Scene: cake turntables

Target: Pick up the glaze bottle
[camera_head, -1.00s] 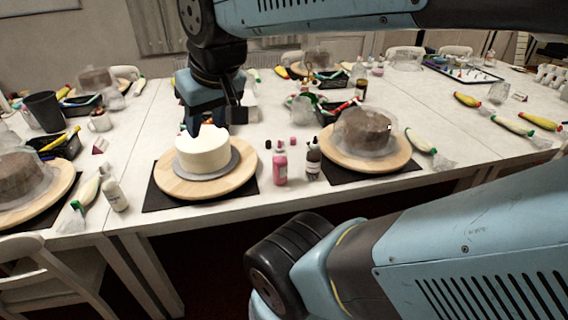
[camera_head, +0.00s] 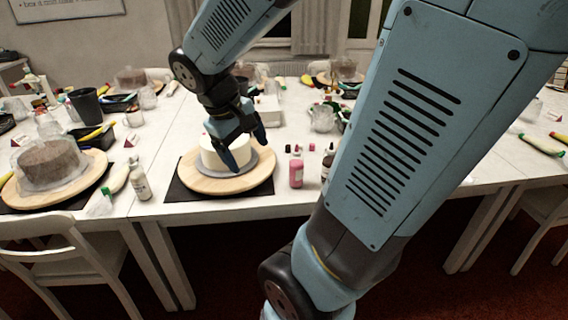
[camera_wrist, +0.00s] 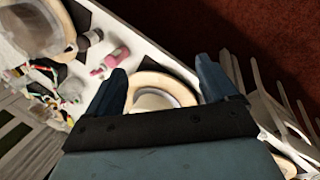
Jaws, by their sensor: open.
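Several bottles stand on the table, and no readable label tells me which one is the glaze bottle. A pink bottle (camera_head: 296,172) stands right of the near cake turntable; it also shows in the wrist view (camera_wrist: 116,57). A dark bottle with a pale label (camera_head: 326,168) stands beside it, partly hidden by my arm; it also shows in the wrist view (camera_wrist: 91,38). A whitish bottle (camera_head: 139,182) stands left of the turntable. My gripper (camera_head: 247,155) is open and empty, above the white cake (camera_head: 212,158), apart from all the bottles.
The white cake rests on a wooden turntable (camera_head: 195,181) on a black mat (camera_head: 178,194). A covered brown cake (camera_head: 48,165) is at left. A piping bag (camera_head: 118,180) lies by the whitish bottle. Chairs (camera_head: 62,255) stand at the front edge.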

